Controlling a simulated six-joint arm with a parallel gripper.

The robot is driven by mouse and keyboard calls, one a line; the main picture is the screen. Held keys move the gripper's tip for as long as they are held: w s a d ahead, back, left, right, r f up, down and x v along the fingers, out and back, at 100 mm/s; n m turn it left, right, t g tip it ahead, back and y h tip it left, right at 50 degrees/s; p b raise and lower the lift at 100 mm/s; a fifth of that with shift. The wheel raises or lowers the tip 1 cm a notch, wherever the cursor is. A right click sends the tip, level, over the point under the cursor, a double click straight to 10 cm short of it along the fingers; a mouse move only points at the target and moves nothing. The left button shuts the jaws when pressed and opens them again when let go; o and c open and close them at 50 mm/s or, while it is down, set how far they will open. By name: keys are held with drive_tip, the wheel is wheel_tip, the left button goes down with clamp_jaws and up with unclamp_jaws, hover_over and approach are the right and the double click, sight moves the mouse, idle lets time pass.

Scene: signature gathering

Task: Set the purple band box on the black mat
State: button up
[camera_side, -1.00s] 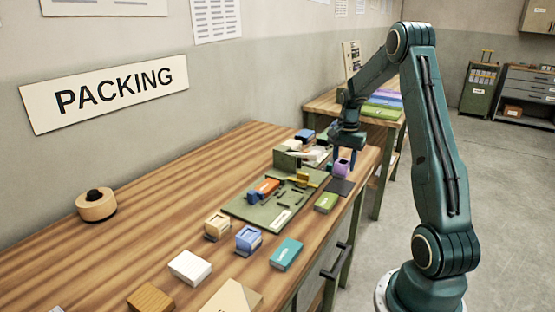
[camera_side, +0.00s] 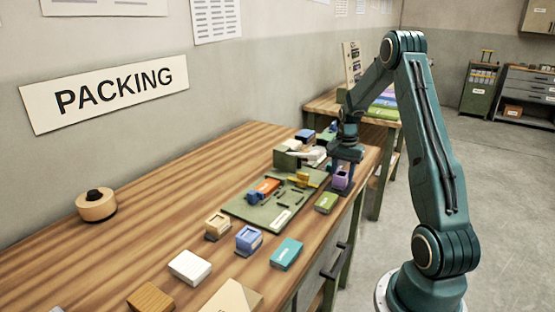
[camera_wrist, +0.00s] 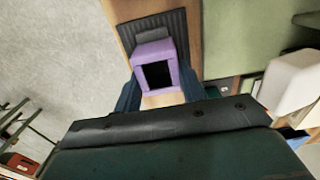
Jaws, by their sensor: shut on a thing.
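The purple band box (camera_wrist: 141,68) is a small purple block with a dark square opening. My gripper (camera_wrist: 158,86) is shut on it, with one blue finger on each side, in the wrist view. The black mat (camera_wrist: 182,22) is dark and ribbed; it shows beyond and beside the box, and the box hides part of it. In the side view the purple band box (camera_side: 341,181) is low over the bench's right edge, below my gripper (camera_side: 344,166). There the mat is mostly hidden, and I cannot tell whether the box touches it.
A green fixture board (camera_side: 262,214) with orange and yellow parts lies left of the box. A green box (camera_side: 326,202) is close in front. Blue (camera_side: 249,239), teal (camera_side: 286,253) and white (camera_side: 190,266) blocks stand nearer the camera.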

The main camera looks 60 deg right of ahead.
sight(342, 172)
drive_tip(key=shift+f, duration=0.1)
drive_tip(key=o, duration=1)
wheel_tip(342, 172, up, 12)
drive_tip(key=shift+r, duration=0.2)
idle(0.5)
